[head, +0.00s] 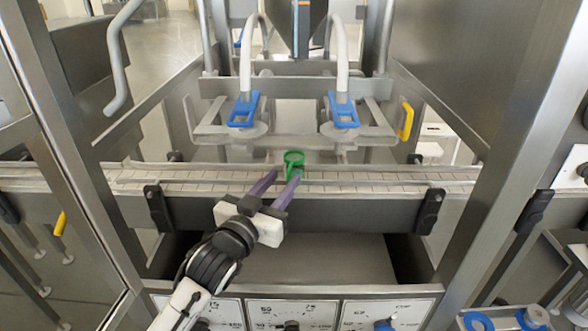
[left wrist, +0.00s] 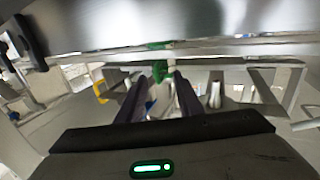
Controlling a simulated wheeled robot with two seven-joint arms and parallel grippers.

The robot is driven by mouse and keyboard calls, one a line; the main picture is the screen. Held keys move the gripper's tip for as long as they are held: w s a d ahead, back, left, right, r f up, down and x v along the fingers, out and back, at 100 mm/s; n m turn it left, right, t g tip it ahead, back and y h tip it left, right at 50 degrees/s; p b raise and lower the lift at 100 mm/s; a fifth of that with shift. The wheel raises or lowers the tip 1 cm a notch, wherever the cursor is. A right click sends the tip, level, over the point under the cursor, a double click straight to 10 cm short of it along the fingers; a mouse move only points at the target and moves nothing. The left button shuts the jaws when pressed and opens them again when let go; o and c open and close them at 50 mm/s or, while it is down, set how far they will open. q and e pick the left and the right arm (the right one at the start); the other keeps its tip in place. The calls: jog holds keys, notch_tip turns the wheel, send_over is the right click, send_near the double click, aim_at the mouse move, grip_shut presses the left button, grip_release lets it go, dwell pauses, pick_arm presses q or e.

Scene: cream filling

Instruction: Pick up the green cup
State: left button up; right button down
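The green cup (head: 293,158) stands on the conveyor belt near its middle in the head view. In the left wrist view the green cup (left wrist: 160,70) shows just past the fingertips, between the two fingers. My left gripper (head: 281,178) reaches in from the lower left with its two purple fingers apart. The right fingertip lies close to the cup's lower edge in the head view; I cannot tell whether it touches. The left gripper (left wrist: 155,84) is open and empty in the wrist view. My right gripper is not in view.
The conveyor belt (head: 390,176) runs across the picture with a metal rail in front. Two hoses with blue clamps (head: 244,109) hang behind the cup, beside a dark central nozzle (head: 302,30). Metal posts frame both sides. Control panels with knobs (head: 292,314) sit below.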

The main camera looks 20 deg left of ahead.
aim_at(292, 173)
pick_arm(q)
jog(key=w, duration=0.3)
jog(key=shift+w+d, duration=0.1)
jog(key=shift+d, duration=0.2)
jog(key=shift+c, duration=0.4)
grip_shut()
jog(key=shift+r, duration=0.1)
